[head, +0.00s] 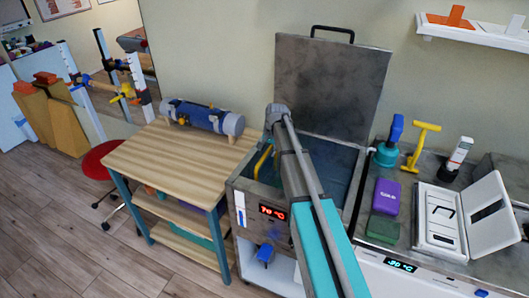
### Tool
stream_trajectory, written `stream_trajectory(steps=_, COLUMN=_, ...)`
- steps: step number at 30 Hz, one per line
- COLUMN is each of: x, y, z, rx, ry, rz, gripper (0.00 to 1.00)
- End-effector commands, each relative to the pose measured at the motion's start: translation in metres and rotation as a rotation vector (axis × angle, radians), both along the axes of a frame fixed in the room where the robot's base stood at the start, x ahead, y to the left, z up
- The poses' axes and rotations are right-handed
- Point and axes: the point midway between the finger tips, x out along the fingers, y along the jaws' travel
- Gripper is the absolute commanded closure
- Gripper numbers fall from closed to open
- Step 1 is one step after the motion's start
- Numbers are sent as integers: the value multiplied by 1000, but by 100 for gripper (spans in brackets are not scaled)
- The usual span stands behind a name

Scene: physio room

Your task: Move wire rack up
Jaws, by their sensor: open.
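A metal tank (240,198) with a red "70 °C" display stands in the middle of the head view. Its grey lid (335,85) is raised against the wall, and bluish water (343,168) shows inside. A yellow bent bar (263,160), perhaps the wire rack's handle, stands up at the tank's left side. The rest of the rack is hidden by my arm or under the water. My arm crosses in front of the tank, its far joint above the tank's back left. My gripper cannot be seen, so its place relative to the rack is unclear.
A wooden table (165,155) stands left of the tank, with a blue roll (203,117) at its back. On the right counter are a purple box (386,196), a green box (384,227) and a white open case (439,222). A red stool (104,158) stands left.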

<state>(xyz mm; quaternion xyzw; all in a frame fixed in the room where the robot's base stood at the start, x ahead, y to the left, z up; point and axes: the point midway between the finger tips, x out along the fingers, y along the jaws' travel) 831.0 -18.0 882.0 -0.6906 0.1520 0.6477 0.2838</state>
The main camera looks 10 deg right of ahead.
Motion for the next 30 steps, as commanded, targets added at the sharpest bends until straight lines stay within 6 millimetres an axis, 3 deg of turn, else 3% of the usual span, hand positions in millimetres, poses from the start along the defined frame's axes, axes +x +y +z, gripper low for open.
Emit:
stream_trajectory(steps=5, x=0, y=0, z=0, rx=0, ry=0, rz=0, gripper=43)
stream_trajectory(steps=14, x=0, y=0, z=0, rx=0, ry=0, rz=0, gripper=99)
stream_trajectory(steps=20, x=0, y=0, z=0, rx=1, ry=-1, rz=0, gripper=100)
stream_trajectory(steps=21, x=0, y=18, z=0, rx=1, ry=-1, rz=5, gripper=100)
stream_trajectory(steps=30, x=1, y=4, z=8, rx=6, ry=-2, rz=4, gripper=100)
